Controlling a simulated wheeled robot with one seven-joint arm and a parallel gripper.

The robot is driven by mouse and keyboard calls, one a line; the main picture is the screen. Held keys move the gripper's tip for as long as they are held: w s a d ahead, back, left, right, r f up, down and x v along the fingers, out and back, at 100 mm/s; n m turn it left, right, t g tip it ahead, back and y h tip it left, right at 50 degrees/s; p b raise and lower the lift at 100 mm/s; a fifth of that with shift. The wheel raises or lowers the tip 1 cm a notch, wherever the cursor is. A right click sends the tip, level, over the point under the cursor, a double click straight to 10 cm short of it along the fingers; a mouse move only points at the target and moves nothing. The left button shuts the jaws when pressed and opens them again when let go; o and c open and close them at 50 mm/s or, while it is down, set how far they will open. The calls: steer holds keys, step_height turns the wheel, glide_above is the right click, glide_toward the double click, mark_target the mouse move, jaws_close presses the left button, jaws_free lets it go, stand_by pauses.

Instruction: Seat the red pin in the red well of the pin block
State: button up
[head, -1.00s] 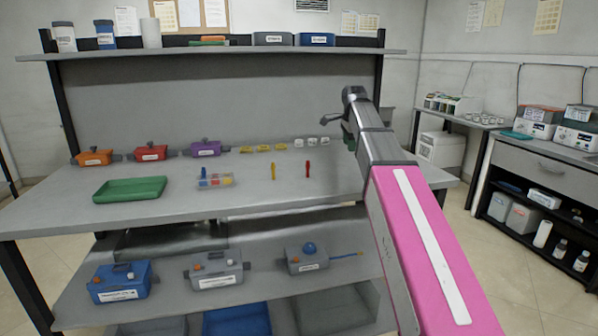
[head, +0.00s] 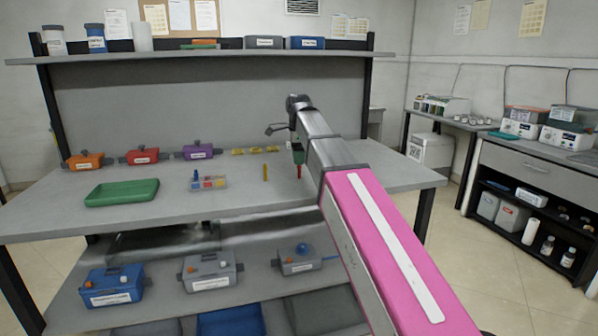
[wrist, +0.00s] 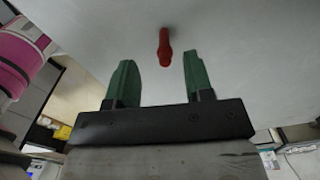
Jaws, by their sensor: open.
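The red pin (head: 299,171) stands upright on the bench top, just below my gripper (head: 298,155) in the head view. In the wrist view the red pin (wrist: 165,48) shows beyond the green fingertips, roughly between their lines. My gripper (wrist: 158,60) is open and nothing is between its fingers. The pin block (head: 208,184) sits on the bench to the left, with coloured patches and a blue pin standing at its left end. Its red well is too small to make out clearly.
A yellow pin (head: 265,173) stands between the block and the red pin. A green tray (head: 122,193) lies at the left. Orange, red and purple boxes (head: 197,152) line the back, with small yellow pieces to their right. The bench around the red pin is mostly clear.

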mark_target(299, 168)
steer(key=shift+w+d+f, duration=0.1)
steer(key=shift+w+f, duration=0.05)
steer(key=shift+f, duration=1.2)
steer(key=shift+w+d+f, duration=0.1)
steer(key=shift+f, duration=1.2)
jaws_close()
